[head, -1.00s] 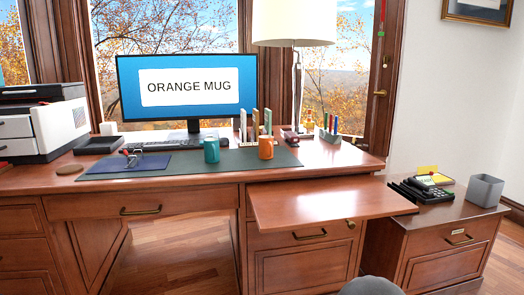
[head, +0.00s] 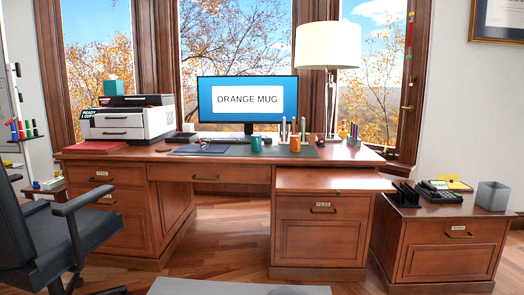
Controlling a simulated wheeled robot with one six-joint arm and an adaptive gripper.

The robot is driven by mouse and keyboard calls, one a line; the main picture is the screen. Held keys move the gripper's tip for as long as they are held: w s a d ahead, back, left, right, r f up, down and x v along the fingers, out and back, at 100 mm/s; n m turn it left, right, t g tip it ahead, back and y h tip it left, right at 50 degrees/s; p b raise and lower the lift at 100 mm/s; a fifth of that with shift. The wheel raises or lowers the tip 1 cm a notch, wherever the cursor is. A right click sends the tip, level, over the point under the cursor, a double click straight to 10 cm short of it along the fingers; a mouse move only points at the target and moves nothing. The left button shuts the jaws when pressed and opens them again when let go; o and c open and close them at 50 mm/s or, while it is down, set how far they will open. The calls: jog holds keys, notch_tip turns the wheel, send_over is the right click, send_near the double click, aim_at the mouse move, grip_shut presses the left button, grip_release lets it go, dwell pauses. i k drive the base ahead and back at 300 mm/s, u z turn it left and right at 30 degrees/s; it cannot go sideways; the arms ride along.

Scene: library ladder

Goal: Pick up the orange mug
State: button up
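The orange mug (head: 295,144) stands upright on the dark green desk mat (head: 225,152), toward its right end. A teal mug (head: 256,144) stands a little to its left on the same mat. A monitor (head: 247,100) behind them shows the words "ORANGE MUG". My gripper is not in view. A grey part at the bottom edge looks like my own body.
A pull-out board (head: 333,181) juts from the desk (head: 120,155) below the orange mug. A black office chair (head: 50,235) stands at the left. A low cabinet (head: 440,245) stands at the right. The wooden floor (head: 220,245) before the desk is open.

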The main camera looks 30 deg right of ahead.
aim_at(295, 146)
jog(key=u, duration=0.55)
jog(key=i, duration=2.05)
jog(key=z, duration=1.2)
jog(key=i, duration=0.75)
jog(key=z, duration=0.9)
